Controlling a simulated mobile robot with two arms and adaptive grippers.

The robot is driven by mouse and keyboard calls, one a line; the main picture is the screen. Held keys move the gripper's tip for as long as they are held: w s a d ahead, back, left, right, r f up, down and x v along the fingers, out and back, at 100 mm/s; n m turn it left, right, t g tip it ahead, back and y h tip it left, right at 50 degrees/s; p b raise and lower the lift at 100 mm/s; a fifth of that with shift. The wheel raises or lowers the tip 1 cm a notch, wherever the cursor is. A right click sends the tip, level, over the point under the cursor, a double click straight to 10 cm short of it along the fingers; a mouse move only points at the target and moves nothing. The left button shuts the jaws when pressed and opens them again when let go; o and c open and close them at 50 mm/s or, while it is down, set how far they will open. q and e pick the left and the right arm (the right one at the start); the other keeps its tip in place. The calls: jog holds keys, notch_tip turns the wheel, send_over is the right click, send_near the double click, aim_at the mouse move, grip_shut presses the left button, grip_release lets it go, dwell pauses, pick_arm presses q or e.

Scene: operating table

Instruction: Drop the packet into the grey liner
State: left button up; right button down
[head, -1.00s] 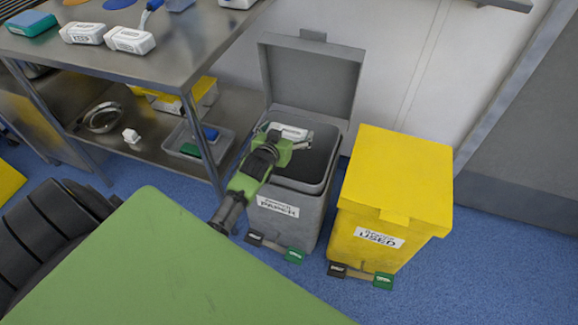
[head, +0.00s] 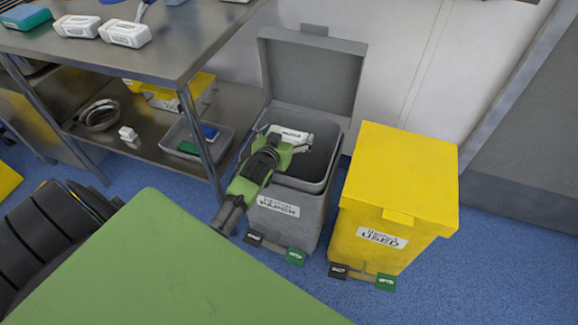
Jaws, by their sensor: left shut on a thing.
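The grey bin (head: 283,214) stands on the blue floor with its lid (head: 311,75) raised against the wall. Its grey liner (head: 328,160) is open at the top. My left gripper (head: 292,140) is over the liner's mouth, toward its left side. It is shut on a white packet (head: 289,133) with dark print. The packet lies across the fingers, partly hidden by the gripper. I cannot tell exactly how high it is above the rim. My right gripper does not show.
A yellow bin (head: 398,185) with its lid shut stands just right of the grey one. A steel table (head: 150,60) with white packets and a lower shelf is at the left. Pedals (head: 294,256) stick out at the grey bin's base.

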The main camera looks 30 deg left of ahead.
pick_arm(q)
jog(key=o, duration=0.9)
jog(key=v, duration=1.2)
jog(key=shift+d, duration=0.1)
